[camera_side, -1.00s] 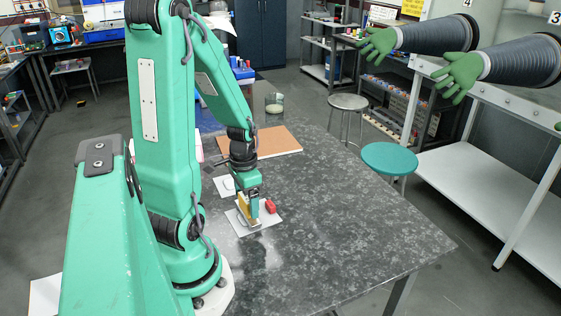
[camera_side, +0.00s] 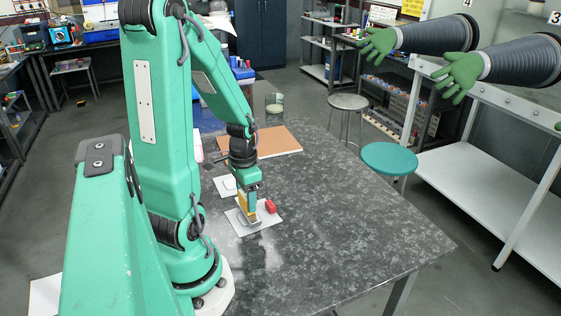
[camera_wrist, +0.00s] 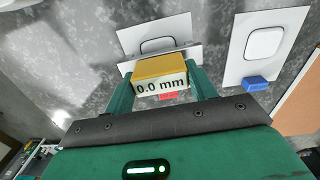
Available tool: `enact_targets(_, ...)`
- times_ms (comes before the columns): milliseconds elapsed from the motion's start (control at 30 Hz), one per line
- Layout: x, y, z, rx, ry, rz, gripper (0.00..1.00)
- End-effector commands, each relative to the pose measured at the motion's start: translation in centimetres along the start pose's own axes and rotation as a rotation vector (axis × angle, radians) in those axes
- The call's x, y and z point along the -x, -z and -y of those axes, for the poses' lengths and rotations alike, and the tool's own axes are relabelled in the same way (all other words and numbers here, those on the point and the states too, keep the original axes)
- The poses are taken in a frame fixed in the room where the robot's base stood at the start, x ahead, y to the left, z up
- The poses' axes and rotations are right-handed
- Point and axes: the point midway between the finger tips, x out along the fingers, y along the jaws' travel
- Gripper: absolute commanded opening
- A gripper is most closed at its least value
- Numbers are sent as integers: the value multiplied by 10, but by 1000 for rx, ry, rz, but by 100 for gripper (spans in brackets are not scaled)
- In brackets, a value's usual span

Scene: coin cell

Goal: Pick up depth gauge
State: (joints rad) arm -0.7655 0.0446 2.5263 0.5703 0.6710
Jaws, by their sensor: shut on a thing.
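The depth gauge (camera_wrist: 160,68) has a yellow body and a display reading "0.0 mm". It sits between the two green fingers of my gripper (camera_wrist: 162,88) in the wrist view, with a long pale bar behind it. In the side view, my gripper (camera_side: 247,210) is low over a white card (camera_side: 262,222) on the dark table, shut on the yellow gauge (camera_side: 253,208). The fingers hide part of the gauge there. I cannot tell whether the gauge touches the card.
A red block (camera_side: 271,206) lies close beside the gripper. A second white card (camera_wrist: 268,38) with a rounded square and a blue block (camera_wrist: 256,84) lie to the right in the wrist view. A brown board (camera_side: 278,141) lies behind. The table's right side is clear.

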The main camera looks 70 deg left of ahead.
Motion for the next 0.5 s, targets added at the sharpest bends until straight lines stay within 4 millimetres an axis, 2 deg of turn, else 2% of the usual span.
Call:
enact_targets(367, 34, 0, 0, 0, 3, -4, 24)
enact_targets(500, 42, 3, -18, -5, 2, -2, 24)
